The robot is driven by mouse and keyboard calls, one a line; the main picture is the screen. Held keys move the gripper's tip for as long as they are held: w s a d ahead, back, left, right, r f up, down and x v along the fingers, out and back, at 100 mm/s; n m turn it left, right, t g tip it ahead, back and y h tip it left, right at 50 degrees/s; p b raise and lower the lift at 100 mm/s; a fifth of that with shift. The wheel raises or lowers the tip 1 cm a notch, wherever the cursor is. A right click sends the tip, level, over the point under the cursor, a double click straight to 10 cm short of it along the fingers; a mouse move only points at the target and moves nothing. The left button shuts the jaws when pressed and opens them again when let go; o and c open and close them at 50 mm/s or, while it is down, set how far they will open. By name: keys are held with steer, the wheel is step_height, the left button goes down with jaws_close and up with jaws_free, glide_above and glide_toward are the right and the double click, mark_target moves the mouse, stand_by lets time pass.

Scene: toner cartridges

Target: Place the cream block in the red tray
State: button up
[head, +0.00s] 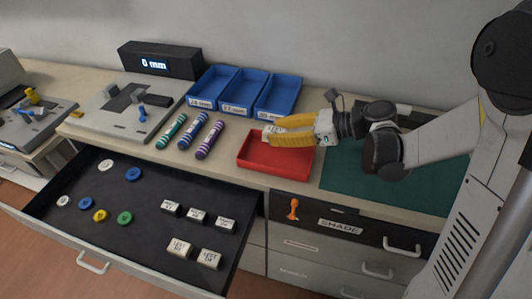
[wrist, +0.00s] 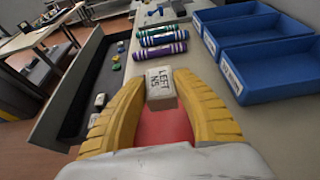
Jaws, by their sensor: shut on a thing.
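My gripper (head: 277,131) has yellow ribbed fingers, shut on a cream block (wrist: 161,82). The block has dark lettering, "LEFT" on its upper line, and sits between the fingertips in the wrist view. In the head view the fingers mostly hide it. The red tray (head: 276,164) lies on the bench under the fingers, and its red floor also shows between the fingers in the wrist view (wrist: 165,126). The block appears held above the tray's left, rear part; the exact height is hard to tell. The visible tray floor looks empty.
Blue bins (head: 240,111) stand behind the tray. Several striped cylinders (head: 190,133) lie to its left. An open drawer (head: 130,225) in front holds coloured discs and several cream-topped blocks (head: 196,216). A green mat (head: 345,170) lies right of the tray.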

mark_target(265, 155)
steer(key=a, duration=0.1)
steer(key=a+f, duration=0.1)
steer(key=a+f+b, duration=0.1)
steer(key=shift+w+a+f, duration=0.15)
steer(key=shift+w+a, duration=0.1)
steer(key=shift+f+b, duration=1.05)
steer(key=shift+f, duration=0.9)
steer(key=shift+f, duration=0.1)
steer(key=o, duration=1)
